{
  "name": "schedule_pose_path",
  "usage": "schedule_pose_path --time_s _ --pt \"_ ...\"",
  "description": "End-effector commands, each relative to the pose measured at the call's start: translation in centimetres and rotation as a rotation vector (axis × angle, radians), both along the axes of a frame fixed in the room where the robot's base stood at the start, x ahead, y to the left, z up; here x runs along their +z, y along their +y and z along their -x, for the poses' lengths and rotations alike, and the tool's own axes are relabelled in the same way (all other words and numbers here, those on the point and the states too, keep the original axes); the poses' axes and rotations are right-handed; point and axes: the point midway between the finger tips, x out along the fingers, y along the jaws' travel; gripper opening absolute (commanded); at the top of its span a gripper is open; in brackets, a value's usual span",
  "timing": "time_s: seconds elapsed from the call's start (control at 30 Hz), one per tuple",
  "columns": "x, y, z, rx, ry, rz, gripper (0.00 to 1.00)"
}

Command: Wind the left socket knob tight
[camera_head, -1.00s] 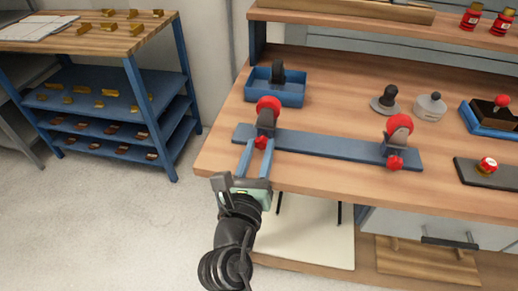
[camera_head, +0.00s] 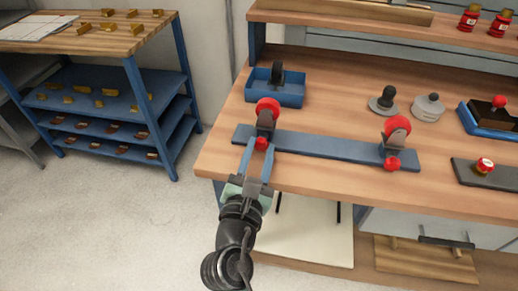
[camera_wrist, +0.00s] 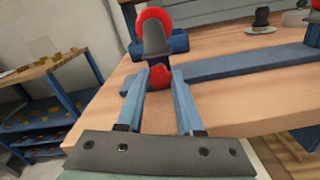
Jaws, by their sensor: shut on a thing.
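The left socket (camera_head: 266,119) is a dark grey upright with a red wheel on top, on the left end of a blue rail (camera_head: 320,146). Its small red knob (camera_head: 262,143) faces the front of the bench. My gripper (camera_head: 257,150) reaches in from the front and is shut on this knob. In the wrist view the knob (camera_wrist: 161,77) sits between the two blue fingertips, partly covered by them. The right socket (camera_head: 396,138) has a like red wheel and a red knob (camera_head: 392,164), and stands apart at the rail's right end.
A blue tray (camera_head: 292,98) with a dark wheel stands behind the left socket. Two grey knobbed pieces (camera_head: 384,104) (camera_head: 428,106), a blue tray and a dark plate (camera_head: 482,174) lie to the right. A blue shelf rack (camera_head: 165,110) stands left, across open floor.

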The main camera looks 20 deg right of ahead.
Motion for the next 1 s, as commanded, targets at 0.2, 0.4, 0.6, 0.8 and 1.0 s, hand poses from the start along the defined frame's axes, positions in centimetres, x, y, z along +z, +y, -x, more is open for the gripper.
schedule_pose_path --time_s 0.2,0.4,0.6,0.8,1.0 --pt "-0.02 0.07 -0.01 0.002 -0.105 -0.154 0.00" --pt "-0.04 -0.02 0.04 0.001 -0.178 -0.263 0.00" --pt "-0.05 -0.06 0.05 0.000 -0.224 -0.331 0.00" --pt "-0.04 -0.09 0.06 0.000 -0.246 -0.363 0.00" --pt "-0.04 -0.10 0.07 -0.001 -0.249 -0.369 0.00"
